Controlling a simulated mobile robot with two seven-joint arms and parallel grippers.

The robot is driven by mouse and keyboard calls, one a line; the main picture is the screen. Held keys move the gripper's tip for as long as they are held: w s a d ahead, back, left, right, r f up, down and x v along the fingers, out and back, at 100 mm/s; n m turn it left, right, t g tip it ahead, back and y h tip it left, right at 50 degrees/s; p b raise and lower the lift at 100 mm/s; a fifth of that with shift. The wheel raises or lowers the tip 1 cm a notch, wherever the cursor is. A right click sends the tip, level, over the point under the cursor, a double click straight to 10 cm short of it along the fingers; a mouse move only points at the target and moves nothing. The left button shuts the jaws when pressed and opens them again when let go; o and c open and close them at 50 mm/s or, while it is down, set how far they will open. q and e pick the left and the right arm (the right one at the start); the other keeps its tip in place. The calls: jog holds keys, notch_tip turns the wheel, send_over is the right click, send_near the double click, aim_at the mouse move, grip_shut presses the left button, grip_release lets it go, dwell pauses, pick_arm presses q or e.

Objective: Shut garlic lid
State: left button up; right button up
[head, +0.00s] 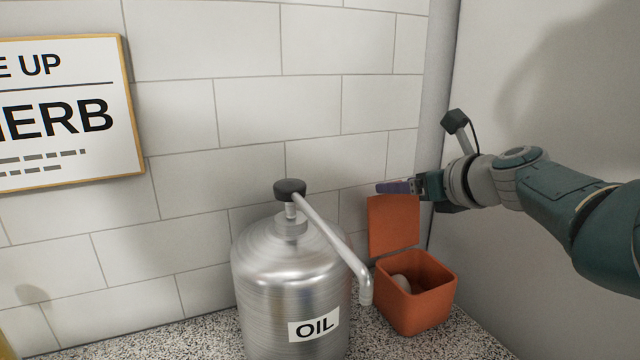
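The orange garlic box (428,308) stands on the counter in the corner, with a pale object (401,283), likely garlic, inside. Its square orange lid (393,226) stands up, open, at the back left of the box. My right gripper (392,187) comes in from the right, with its purple fingertips just above the lid's top edge. I cannot tell whether they touch the lid, or whether the fingers are apart. My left gripper is not in view.
A metal oil canister (290,285) with a black knob and a long spout stands left of the box; the spout reaches close to the box. A tiled wall is behind, with a framed sign (70,115). A grey wall closes the right side.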

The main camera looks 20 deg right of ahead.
jog(key=shift+c, duration=0.2)
grip_shut()
dwell(1.1)
